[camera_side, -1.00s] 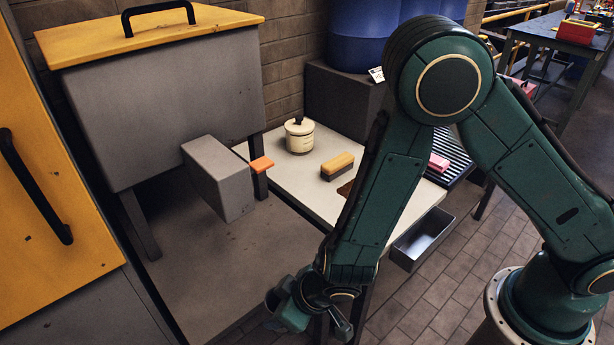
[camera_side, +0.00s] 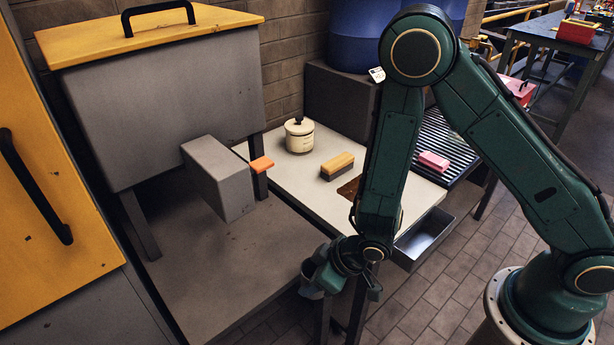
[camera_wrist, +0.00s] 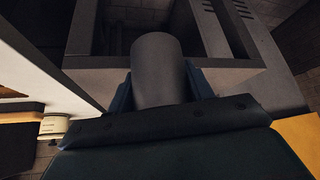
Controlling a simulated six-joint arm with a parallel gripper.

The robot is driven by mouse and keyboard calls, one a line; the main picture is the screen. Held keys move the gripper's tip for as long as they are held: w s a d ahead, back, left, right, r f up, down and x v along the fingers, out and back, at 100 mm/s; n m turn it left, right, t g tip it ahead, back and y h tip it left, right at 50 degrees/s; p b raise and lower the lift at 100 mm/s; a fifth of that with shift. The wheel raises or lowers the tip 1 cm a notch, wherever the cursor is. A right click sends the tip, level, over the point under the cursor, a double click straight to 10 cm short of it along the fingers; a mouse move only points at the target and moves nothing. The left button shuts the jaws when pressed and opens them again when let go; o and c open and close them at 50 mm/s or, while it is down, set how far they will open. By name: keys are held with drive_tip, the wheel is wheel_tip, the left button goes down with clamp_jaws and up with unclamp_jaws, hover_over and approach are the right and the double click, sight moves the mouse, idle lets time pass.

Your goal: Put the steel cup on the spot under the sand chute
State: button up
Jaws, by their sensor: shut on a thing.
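The steel cup (camera_wrist: 158,70) shows in the wrist view as a smooth grey cylinder between the two fingers of my gripper (camera_wrist: 160,90), which is shut on it. In the side view my gripper (camera_side: 338,276) is low, near the front edge of the benches, right of the sand chute and apart from it. The cup is hard to make out there. The sand chute (camera_side: 222,180) is a grey block jutting from the front of a grey hopper (camera_side: 180,110) with a yellow lid. Below it is bare grey bench top (camera_side: 210,255); I cannot make out a marked spot.
An orange tab (camera_side: 261,164) sticks out beside the chute. A pale table (camera_side: 290,185) holds a lidded cream pot (camera_side: 299,135) and a brush (camera_side: 337,166). A pink block (camera_side: 433,161) lies on a ribbed rack (camera_side: 455,140). A grey open tray (camera_side: 424,238) hangs at the table's front.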

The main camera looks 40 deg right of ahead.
drive_tip(key=w+a, duration=0.1)
drive_tip(key=w, duration=0.3)
drive_tip(key=w+a, duration=0.2)
drive_tip(key=w, duration=0.2)
drive_tip(key=w+a, duration=0.2)
drive_tip(key=w, duration=0.3)
drive_tip(key=shift+a, duration=0.2)
drive_tip(key=shift+w+a, duration=0.25)
drive_tip(key=shift+w, duration=0.35)
drive_tip(key=shift+w+a, duration=0.25)
drive_tip(key=shift+w, duration=0.35)
drive_tip(key=shift+w+a, duration=0.25)
drive_tip(key=shift+w, duration=0.35)
drive_tip(key=shift+f, duration=0.1)
drive_tip(key=o, duration=1)
drive_tip(key=shift+f, duration=0.15)
